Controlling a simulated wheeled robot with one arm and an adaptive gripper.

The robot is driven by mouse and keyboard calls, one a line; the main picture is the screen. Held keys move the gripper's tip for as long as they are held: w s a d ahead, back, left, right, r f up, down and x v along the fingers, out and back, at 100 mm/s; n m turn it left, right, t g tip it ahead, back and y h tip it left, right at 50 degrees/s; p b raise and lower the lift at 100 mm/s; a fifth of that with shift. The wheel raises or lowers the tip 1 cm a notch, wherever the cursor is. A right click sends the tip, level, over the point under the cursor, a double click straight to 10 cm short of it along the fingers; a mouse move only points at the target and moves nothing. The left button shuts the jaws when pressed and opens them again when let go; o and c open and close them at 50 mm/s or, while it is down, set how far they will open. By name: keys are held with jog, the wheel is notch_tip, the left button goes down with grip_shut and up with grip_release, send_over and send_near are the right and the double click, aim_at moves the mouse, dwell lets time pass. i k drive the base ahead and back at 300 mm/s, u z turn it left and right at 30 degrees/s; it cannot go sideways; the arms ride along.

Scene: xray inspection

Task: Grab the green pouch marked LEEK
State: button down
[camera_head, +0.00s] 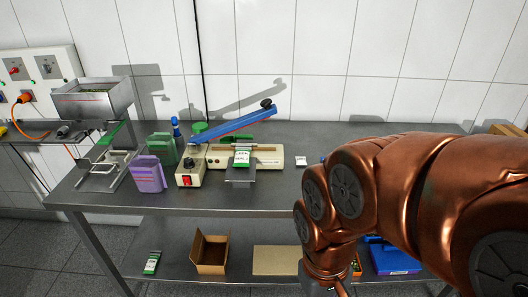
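A green-and-white pouch (242,158) lies on the small metal plate at the front of the heat sealer. Another green-and-white pouch (152,263) lies at the left of the lower shelf. The print on both is too small to read, so I cannot tell which is marked LEEK. My copper arm covers the right side of the view and bends down over the table's front edge, well to the right of both pouches.
The heat sealer (266,161) has its blue lever (232,125) raised. Purple bags (148,175) and a green container (160,149) stand left of it, beside a metal hopper (92,101). An open cardboard box (211,257) and a blue box (393,261) are on the lower shelf.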

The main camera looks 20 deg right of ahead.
aim_at(242, 157)
jog(key=u, duration=2)
jog(key=i, duration=2.25)
jog(key=z, duration=3.05)
